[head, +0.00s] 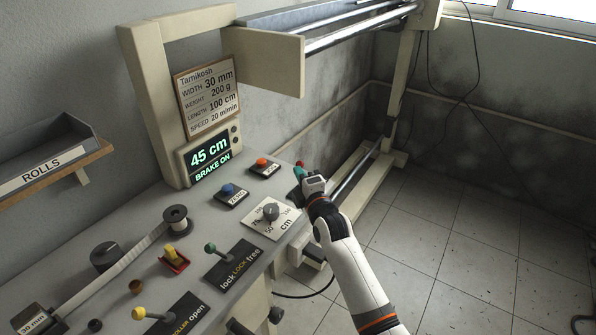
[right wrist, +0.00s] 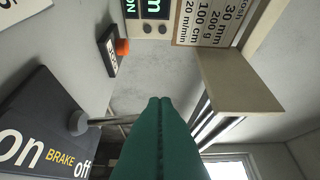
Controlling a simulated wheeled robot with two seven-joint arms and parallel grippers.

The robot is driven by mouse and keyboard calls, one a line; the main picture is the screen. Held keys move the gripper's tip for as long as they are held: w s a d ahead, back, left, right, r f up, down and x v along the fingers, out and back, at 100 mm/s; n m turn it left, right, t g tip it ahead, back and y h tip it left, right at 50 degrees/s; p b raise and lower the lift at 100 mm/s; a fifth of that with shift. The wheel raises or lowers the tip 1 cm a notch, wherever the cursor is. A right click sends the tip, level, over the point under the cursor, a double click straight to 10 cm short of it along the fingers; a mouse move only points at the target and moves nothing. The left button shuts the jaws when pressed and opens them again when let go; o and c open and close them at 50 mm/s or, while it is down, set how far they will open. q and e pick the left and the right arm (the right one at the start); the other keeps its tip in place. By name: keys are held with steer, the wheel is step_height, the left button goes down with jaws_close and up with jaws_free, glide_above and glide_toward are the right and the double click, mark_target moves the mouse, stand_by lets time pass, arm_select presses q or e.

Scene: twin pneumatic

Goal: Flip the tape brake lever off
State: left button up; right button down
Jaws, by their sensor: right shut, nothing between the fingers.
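The display (head: 209,155) reads "45 cm" and "BRAKE ON". My right gripper (head: 301,173) is shut and empty at the right edge of the console. In the right wrist view its teal fingers (right wrist: 158,105) are together, to the right of the knob, with a gap in the picture. My left gripper is not in view.
A beige frame (head: 150,110) rises behind. Open floor lies right.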

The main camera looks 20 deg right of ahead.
steer(key=w+d+r+m+g+y+p, duration=0.1)
steer(key=w+d+m+g+p, duration=0.2)
steer(key=d+m+p, duration=0.1)
steer(key=shift+w+d+r+m+p, duration=0.4)
steer(key=shift+d+p, duration=0.1)
steer(key=shift+p, duration=0.45)
stand_by(0.3)
